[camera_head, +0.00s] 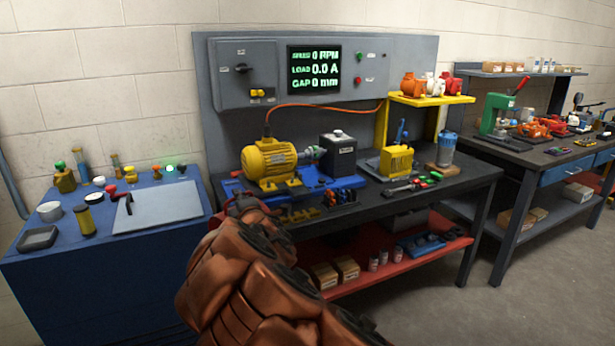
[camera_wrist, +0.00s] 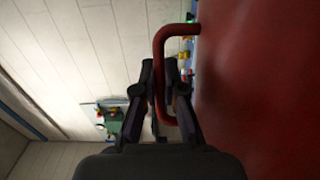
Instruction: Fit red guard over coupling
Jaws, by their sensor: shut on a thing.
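In the wrist view my gripper (camera_wrist: 165,80) is shut on the red U-shaped handle (camera_wrist: 178,30) of a large red surface, which I take for the red guard (camera_wrist: 260,90). It fills the right side of that view. The coupling (camera_head: 312,153) shows as a small grey part between the yellow motor (camera_head: 268,160) and the dark box-shaped unit (camera_head: 338,155), on a blue base on the dark bench. No red cover is over it.
A blue cabinet (camera_head: 40,265) at left carries jars, knobs and a grey plate (camera_head: 155,207). A yellow shelf (camera_head: 432,99) holds orange, white and red parts. A yellow unit (camera_head: 396,161) and a blue cylinder (camera_head: 446,150) stand right of the coupling. An orange cable (camera_head: 320,107) hangs behind the motor.

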